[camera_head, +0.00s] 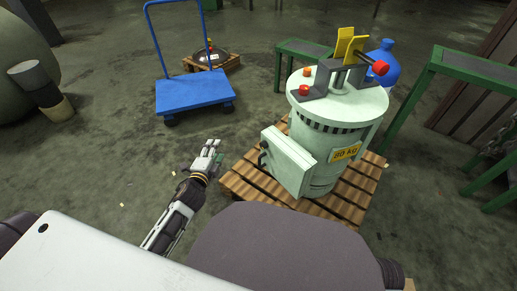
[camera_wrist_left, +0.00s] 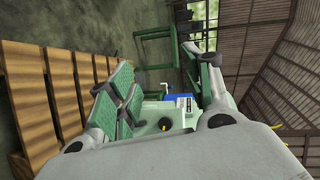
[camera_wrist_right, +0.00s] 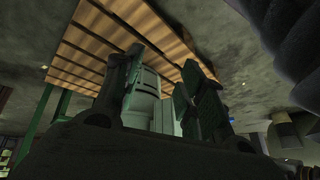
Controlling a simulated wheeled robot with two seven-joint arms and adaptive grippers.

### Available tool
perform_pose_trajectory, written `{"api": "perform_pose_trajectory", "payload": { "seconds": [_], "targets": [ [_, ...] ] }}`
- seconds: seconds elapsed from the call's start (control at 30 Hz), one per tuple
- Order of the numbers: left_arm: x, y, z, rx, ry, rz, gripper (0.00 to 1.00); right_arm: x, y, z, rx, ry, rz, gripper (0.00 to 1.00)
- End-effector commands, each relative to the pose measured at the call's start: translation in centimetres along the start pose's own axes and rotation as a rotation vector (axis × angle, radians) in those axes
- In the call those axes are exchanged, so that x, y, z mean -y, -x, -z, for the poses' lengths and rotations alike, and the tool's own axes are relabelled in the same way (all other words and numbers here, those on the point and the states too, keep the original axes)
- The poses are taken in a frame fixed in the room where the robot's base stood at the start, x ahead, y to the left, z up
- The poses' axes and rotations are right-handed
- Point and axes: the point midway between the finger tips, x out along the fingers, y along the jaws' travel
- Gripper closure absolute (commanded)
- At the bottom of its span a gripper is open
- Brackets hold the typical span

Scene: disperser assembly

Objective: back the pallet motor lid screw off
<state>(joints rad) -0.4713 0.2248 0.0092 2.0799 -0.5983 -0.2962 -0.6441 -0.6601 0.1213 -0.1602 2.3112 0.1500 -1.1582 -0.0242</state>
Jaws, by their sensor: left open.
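The pale green motor (camera_head: 312,178) stands upright on a wooden pallet (camera_head: 240,185). Its round lid (camera_head: 330,112) is on top. A red knob (camera_head: 304,91) and an orange knob (camera_head: 307,72) sit on the lid; another red knob (camera_head: 381,68) ends a dark rod beside yellow plates (camera_head: 349,47). I cannot tell which is the lid screw. My left gripper (camera_head: 208,156) is open and empty, left of the motor and apart from it. My right gripper (camera_wrist_right: 162,80) is outside the head view; its fingers stand apart in the right wrist view, with the motor beyond them.
A blue cart (camera_head: 195,92) stands at back left, near a small pallet (camera_head: 222,64) with a round part on it. Green stands (camera_head: 435,75) and a blue bottle (camera_head: 385,58) are behind and right of the motor. The floor between cart and motor is clear.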

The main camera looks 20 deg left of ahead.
Motion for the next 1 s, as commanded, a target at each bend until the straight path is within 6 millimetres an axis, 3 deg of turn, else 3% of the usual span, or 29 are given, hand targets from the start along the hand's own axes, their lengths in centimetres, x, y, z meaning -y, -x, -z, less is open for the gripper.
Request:
{"api": "perform_pose_trajectory", "payload": {
  "seconds": [0.5, 1.0],
  "targets": [
    [0.4, -0.9, 2.8, -0.279, -0.516, 0.237, 0.50, 1.7, -2.1, -1.0, -0.064, -0.028, 0.060, 0.60],
    [-3.5, 1.1, 5.5, -0.582, -0.943, 0.421, 0.50, 2.9, -3.8, -1.9, -0.124, -0.063, 0.103, 0.60]
  ]
}}
